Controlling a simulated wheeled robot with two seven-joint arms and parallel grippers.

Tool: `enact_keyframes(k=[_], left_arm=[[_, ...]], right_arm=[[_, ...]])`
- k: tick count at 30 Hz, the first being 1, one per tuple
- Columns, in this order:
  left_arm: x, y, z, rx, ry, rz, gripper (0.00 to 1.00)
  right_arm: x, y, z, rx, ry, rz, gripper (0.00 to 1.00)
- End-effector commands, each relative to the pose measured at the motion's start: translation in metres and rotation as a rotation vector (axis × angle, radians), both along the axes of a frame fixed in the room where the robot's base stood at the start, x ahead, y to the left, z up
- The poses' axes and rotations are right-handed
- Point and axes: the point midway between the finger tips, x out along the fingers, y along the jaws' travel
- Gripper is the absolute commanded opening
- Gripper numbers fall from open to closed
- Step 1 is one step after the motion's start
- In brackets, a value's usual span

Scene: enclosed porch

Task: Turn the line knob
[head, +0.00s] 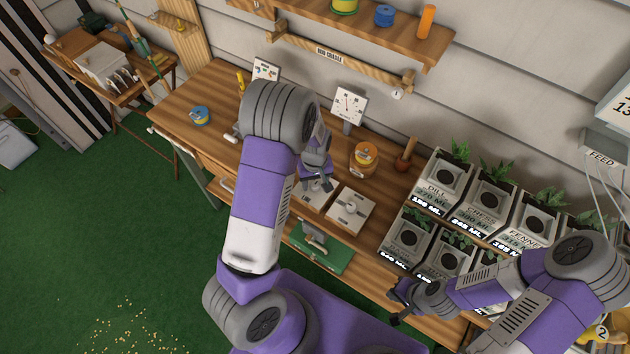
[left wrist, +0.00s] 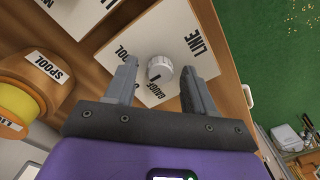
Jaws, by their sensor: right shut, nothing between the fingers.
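The line knob (left wrist: 160,68) is a small white round knob on a white square plate (left wrist: 165,38) lettered LINE and GAUGE in the left wrist view. My left gripper (left wrist: 164,76) is open, with one finger on each side of the knob and a visible gap at both sides. In the head view, my left gripper (head: 319,182) is over the left one of two white plates on the bench, and hides much of this plate (head: 309,199). My right gripper (head: 396,302) is shut and empty, at the bench's front edge by the plant boxes.
A second white plate (head: 350,208) lies to the right. A yellow-and-orange spool (head: 366,154) and a dial gauge (head: 348,104) stand behind. Several plant boxes (head: 442,177) fill the bench's right side. A blue tape roll (head: 200,115) lies left.

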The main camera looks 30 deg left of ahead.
Motion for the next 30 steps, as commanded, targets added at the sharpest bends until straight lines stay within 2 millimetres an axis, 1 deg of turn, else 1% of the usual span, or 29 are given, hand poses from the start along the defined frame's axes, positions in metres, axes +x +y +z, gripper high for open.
enact_keyframes(k=[4,7,15,18,22,30], left_arm=[[0.000,0.000,0.001,0.000,0.000,0.000,0.54],[0.001,0.000,0.010,0.001,-0.002,-0.001,0.54],[0.001,0.000,0.055,0.000,-0.004,-0.001,0.54],[0.001,0.000,0.067,0.000,-0.003,-0.001,0.54],[0.000,0.000,0.075,0.000,-0.001,0.000,0.54],[0.000,0.000,0.076,0.000,0.000,0.000,0.54]], right_arm=[[0.000,0.000,0.000,0.000,0.000,0.000,0.00],[0.000,0.000,0.001,0.000,0.000,0.000,0.00],[0.000,0.000,0.004,0.000,0.000,0.000,0.00],[0.000,0.000,0.005,0.000,0.000,0.000,0.00],[0.000,0.000,0.006,0.000,0.000,0.000,0.00],[0.000,0.000,0.005,0.000,0.000,0.000,0.00]])
